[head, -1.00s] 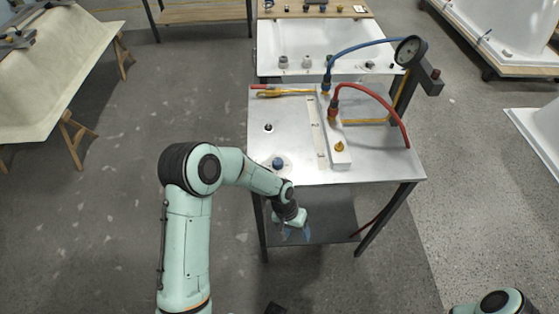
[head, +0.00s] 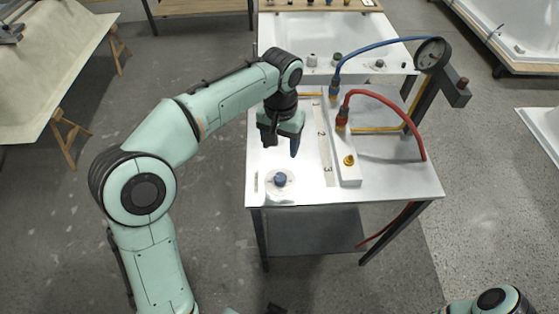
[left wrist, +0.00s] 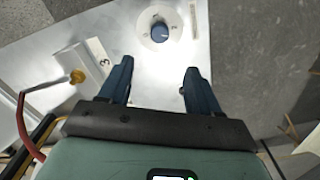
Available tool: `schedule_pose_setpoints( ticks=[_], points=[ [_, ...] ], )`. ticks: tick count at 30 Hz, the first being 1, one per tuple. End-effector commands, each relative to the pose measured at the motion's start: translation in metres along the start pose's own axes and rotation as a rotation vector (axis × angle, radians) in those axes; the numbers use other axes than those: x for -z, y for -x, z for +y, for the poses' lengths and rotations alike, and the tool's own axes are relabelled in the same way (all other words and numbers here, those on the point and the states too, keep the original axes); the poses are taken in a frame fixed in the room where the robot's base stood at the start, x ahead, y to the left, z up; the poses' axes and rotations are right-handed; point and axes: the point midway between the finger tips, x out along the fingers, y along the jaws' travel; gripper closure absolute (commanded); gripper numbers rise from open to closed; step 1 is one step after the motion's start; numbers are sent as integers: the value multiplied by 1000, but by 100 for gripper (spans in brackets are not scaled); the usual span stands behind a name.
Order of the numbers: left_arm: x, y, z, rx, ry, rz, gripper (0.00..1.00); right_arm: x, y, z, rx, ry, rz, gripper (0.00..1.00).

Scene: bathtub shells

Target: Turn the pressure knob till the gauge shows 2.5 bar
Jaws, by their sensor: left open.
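The blue pressure knob (head: 281,179) sits on a round white dial plate near the front left of the metal table. It also shows in the left wrist view (left wrist: 159,32), straight beyond my fingers. The gauge (head: 432,54) is a dark round dial on a post at the table's right; its reading is too small to tell. My left gripper (head: 283,146) is open, pointing down above the table, behind the knob and apart from it. Its two blue fingers (left wrist: 158,72) are spread with nothing between them. My right gripper is out of view.
A white manifold block (head: 347,172) with a brass fitting (head: 349,160) stands right of the numbered strip (head: 323,140). A red hose (head: 400,108) and a blue hose (head: 380,44) arch over the table's right and back. The front right of the table (head: 400,180) is clear.

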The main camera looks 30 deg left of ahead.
Motion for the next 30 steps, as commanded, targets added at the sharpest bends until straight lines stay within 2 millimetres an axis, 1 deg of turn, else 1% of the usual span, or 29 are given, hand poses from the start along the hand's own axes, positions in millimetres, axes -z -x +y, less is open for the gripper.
schedule_pose_setpoints(
  ticks=[2, 5, 8, 15, 21, 25, 30],
  points=[
    [-1, -2, 0, 1, 0, -1, 37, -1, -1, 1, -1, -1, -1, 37],
    [-1, -13, 0, 2, 0, -3, 37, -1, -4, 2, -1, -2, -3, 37],
    [-2, -31, -1, 2, 1, -5, 37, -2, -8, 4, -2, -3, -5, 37],
    [-2, -83, -1, 2, 0, -6, 37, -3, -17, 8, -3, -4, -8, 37],
    [-1, -116, 0, 1, 0, -3, 37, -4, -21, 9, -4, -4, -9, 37],
    [0, -128, 0, 0, 1, -1, 37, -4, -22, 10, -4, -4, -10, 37],
    [-1, -133, 0, 0, 0, 0, 37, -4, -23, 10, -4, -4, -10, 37]
  ],
)
